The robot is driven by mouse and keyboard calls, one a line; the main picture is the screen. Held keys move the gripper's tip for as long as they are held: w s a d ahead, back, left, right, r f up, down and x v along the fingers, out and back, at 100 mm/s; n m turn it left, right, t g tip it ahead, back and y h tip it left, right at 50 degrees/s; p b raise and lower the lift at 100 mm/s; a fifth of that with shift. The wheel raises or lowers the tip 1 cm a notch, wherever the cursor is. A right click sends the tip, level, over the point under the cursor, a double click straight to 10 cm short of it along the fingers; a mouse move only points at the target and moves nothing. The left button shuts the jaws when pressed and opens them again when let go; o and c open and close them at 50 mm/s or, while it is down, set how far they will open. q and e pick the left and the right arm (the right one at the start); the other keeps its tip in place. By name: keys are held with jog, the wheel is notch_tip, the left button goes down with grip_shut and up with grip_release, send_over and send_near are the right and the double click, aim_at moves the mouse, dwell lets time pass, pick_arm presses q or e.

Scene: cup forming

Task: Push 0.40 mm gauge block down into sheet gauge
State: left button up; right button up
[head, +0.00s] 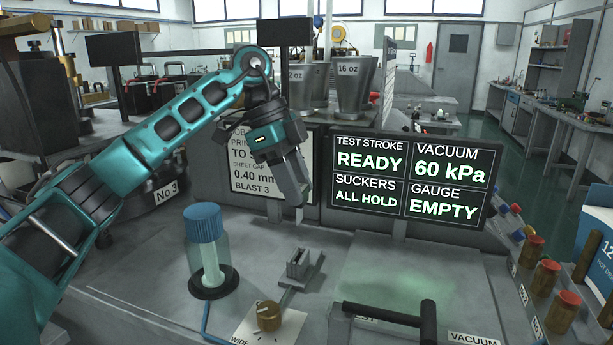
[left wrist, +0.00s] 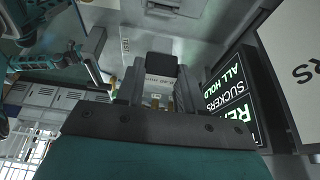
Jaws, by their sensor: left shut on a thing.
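My left gripper (head: 298,208) points down above the bench, its fingers close together. The sheet gauge (head: 300,264), a small slotted grey metal holder, stands on the bench below the fingertips, with a clear gap between. In the left wrist view the fingers (left wrist: 157,92) flank a dark block-like shape I cannot identify surely. A teal arm part at the upper left there looks like my right arm; its gripper (left wrist: 95,70) is unclear.
A blue-capped jar (head: 207,250), a brass knob (head: 268,315) and a black handle (head: 390,312) stand near the gauge. The display (head: 410,185) behind reads gauge empty, suckers all hold, vacuum 60 kPa. Metal cups (head: 352,85) stand at the back.

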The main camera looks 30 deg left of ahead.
aim_at(298, 221)
pick_arm(q)
jog(key=shift+s+r, duration=0.1)
jog(key=shift+s, duration=0.15)
jog(key=shift+r+p, duration=0.1)
jog(key=shift+p, duration=0.25)
jog(key=shift+a+f+b, duration=0.1)
jog(key=shift+f+b, duration=1.35)
jog(key=shift+f, duration=1.5)
pick_arm(e)
jog(key=shift+s+f, duration=0.2)
jog(key=shift+f, duration=0.4)
jog(key=shift+s+f, duration=0.2)
jog(key=shift+f, duration=0.4)
pick_arm(q)
jog(key=shift+p, duration=0.65)
pick_arm(e)
jog(key=shift+r, duration=0.6)
jog(key=shift+r, duration=0.25)
pick_arm(q)
jog(key=shift+p, duration=0.65)
pick_arm(e)
jog(key=shift+r, duration=0.4)
pick_arm(q)
jog(key=shift+f+b, duration=0.9)
jog(key=shift+f, duration=1.35)
pick_arm(e)
jog(key=shift+f, duration=0.9)
pick_arm(q)
jog(key=o, duration=1.1)
